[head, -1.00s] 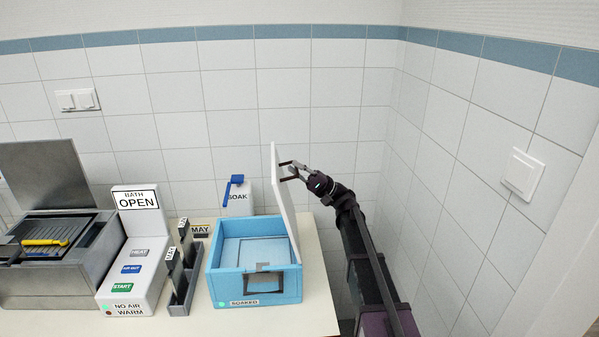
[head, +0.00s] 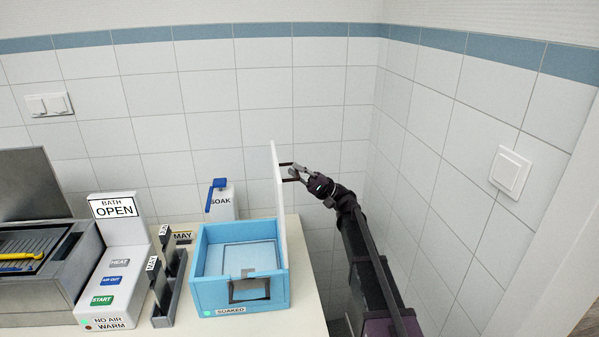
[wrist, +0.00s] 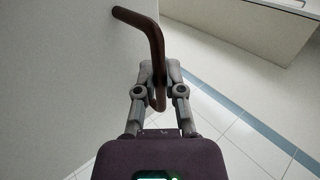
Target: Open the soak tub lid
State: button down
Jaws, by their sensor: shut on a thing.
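The soak tub (head: 208,293) is a light-blue open box on the counter, with a "SOAKED" label (head: 230,310) and a green light on its front. Its white lid (head: 278,200) stands up steeply along the tub's right side, seen nearly edge-on, and the inside of the tub is visible. My gripper (head: 289,172) is to the right of the lid, at its outer face. In the wrist view my gripper (wrist: 159,92) is shut on the lid's brown bent handle (wrist: 152,38), which passes between the fingers. The pale lid face (wrist: 60,70) fills the left of that view.
Left of the tub stand a dark rack (head: 166,290), a white control block (head: 108,280) and a grey bath (head: 30,290) with its lid up. A blue-topped "SOAK" dispenser (head: 222,203) stands behind the tub. A tiled wall (head: 450,150) closes the right.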

jog(key=shift+w, duration=0.1)
jog(key=c, duration=0.7)
grip_release()
jog(key=shift+a, duration=0.1)
